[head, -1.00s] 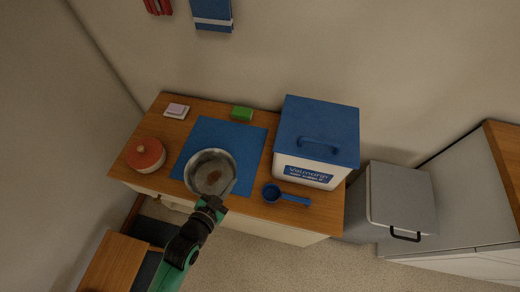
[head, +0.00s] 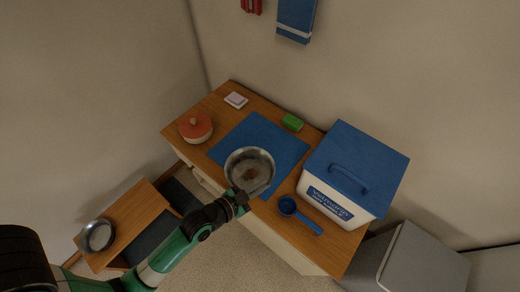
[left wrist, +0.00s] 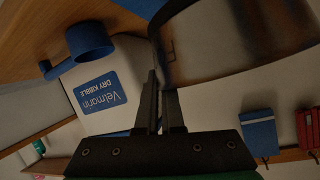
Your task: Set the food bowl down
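The food bowl (head: 262,160) is a round metal bowl with a little brown content, over the front edge of the blue mat (head: 283,143) on the cabinet top. My left gripper (head: 238,196) is at its near rim, closed on its wall. In the left wrist view the two fingers (left wrist: 160,108) pinch the edge of the bowl (left wrist: 205,45), whose curved side fills the upper right. The bowl looks held at or just above the mat; I cannot tell whether its base touches. My right gripper is not in view.
On the cabinet top are an orange-lidded pot (head: 195,127), a pale block (head: 236,100), a green sponge (head: 292,123), a blue scoop (head: 300,214) and a white kibble bin with blue lid (head: 357,160). Another metal bowl (head: 98,236) sits on a low wooden stand (head: 137,213). A grey bin (head: 415,265) stands right.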

